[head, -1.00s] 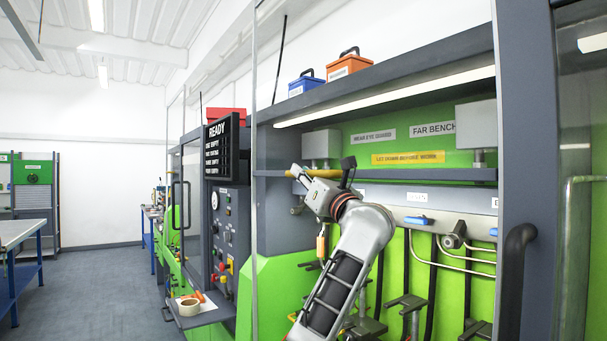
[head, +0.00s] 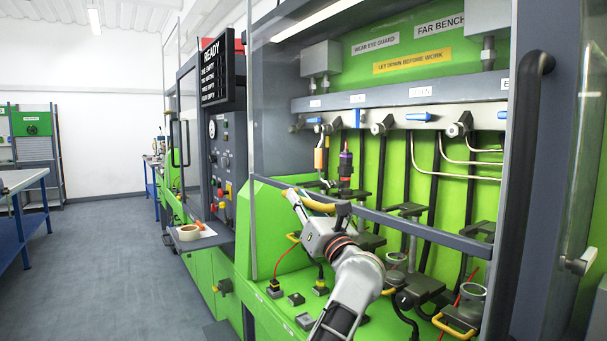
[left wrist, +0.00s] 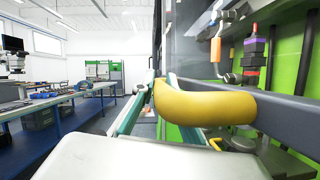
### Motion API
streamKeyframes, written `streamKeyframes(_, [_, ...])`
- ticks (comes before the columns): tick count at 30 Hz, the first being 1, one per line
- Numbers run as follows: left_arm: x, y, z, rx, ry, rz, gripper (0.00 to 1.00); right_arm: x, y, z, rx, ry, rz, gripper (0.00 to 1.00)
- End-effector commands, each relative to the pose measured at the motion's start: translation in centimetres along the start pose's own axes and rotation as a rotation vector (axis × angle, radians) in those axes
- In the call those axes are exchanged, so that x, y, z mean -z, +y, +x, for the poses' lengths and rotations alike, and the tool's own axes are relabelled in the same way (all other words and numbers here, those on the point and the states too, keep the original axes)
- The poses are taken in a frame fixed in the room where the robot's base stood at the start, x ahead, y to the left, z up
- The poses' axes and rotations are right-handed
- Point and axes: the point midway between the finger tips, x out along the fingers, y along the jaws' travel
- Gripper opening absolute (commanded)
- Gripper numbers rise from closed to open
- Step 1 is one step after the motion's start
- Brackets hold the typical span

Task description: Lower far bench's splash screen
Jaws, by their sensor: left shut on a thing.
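The far bench (head: 440,25) bears a "FAR BENCH" label, and a yellow sign reads "LET DOWN BEFORE WORK". The splash screen's dark rail (head: 420,227) crosses the front of the bench at a slant in the picture, below the row of blue-handled valves. A yellow grip (head: 321,207) sits at the rail's left part; it looms large in the left wrist view (left wrist: 205,105). My left gripper (head: 312,211) is shut on this yellow grip. Its fingers flank the grip in the left wrist view. The right gripper is not in view.
Below and behind the rail are clamps, cups and hoses (head: 396,262) on the green bench. A dark upright with a black handle (head: 525,150) stands at right. A small shelf with a tape roll (head: 188,232) juts out left. The floor at left is clear.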

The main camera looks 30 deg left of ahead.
Motion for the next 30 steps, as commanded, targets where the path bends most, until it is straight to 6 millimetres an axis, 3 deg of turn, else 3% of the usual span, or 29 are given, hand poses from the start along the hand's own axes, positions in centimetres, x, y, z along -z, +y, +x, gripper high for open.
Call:
streamKeyframes(1, [3.2,-1.0,-1.2,0.008,0.008,0.013,0.00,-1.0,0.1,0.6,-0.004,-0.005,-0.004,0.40])
streamKeyframes(8, [10.8,-2.6,-4.3,0.008,0.009,0.016,0.00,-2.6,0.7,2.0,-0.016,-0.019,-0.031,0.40])
streamKeyframes(10, [13.1,-3.1,-5.3,0.008,0.008,0.017,0.00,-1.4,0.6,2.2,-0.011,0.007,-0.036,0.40])
streamKeyframes(15, [17.7,-4.0,-7.2,0.008,0.007,0.015,0.00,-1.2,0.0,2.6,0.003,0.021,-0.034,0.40])
streamKeyframes(21, [21.6,-4.8,-8.9,0.006,0.005,0.011,0.00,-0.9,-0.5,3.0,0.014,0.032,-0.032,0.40])
streamKeyframes(30, [23.8,-5.2,-9.8,0.002,0.000,0.002,0.00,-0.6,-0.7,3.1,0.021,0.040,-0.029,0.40])
